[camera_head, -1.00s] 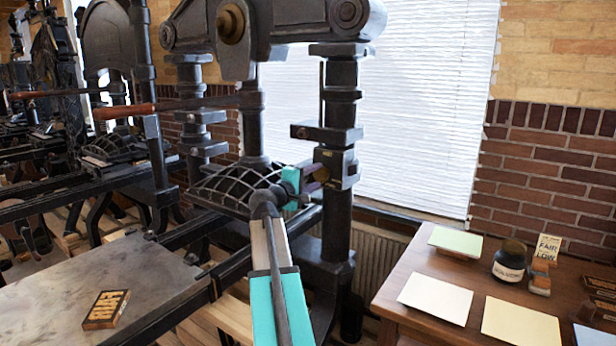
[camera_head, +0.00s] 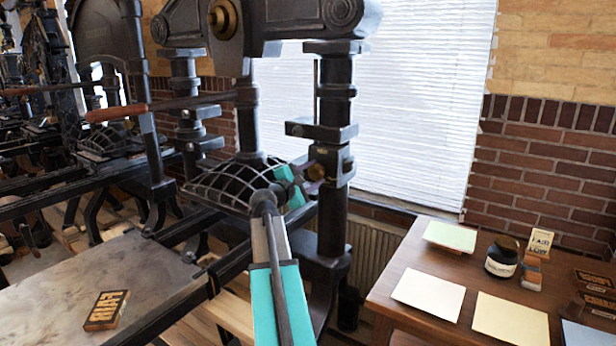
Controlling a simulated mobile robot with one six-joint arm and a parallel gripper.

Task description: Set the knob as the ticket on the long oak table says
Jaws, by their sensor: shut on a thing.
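The ticket (camera_head: 540,242) stands upright at the back of the long oak table (camera_head: 392,318). It reads "FAIR" and "LOW"; any smaller print is too small to read. The knob (camera_head: 317,172) is a small brass-coloured round on a dark block on the press's right column. My gripper (camera_head: 303,182), with teal parts, reaches up to it from the left and is shut on it. The fingertips are small and partly hidden, and I cannot read a scale or pointer by the knob.
The black hand press (camera_head: 334,215) stands close around my arm. A stone slab with a type block (camera_head: 107,310) is at lower left. The oak table carries paper sheets (camera_head: 428,293), an ink jar (camera_head: 502,258) and stamps. More presses stand behind at left.

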